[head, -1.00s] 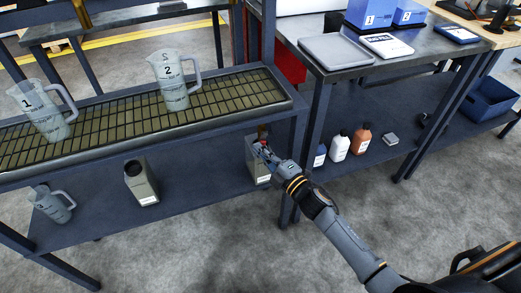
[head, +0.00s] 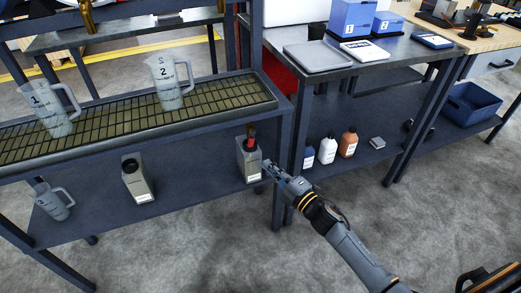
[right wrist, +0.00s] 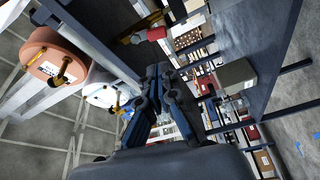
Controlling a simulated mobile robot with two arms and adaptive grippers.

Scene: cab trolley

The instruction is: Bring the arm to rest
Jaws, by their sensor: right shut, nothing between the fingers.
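My right arm reaches in from the lower right in the head view. Its gripper (head: 268,167) is shut and empty, just right of a grey open-topped container (head: 250,165) on the lower shelf. A red and dark item (head: 251,138) stands up out of that container. I cannot tell whether the gripper touches the container. In the right wrist view, the closed fingers (right wrist: 160,75) point away over the middle of the picture. My left gripper is not in view.
A second grey container (head: 137,180) and a jug (head: 54,202) stand on the lower shelf (head: 95,207). Jugs 1 (head: 50,112) and 2 (head: 169,84) stand on the grating above. A table post (head: 283,165) is close behind my gripper. The floor in front is clear.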

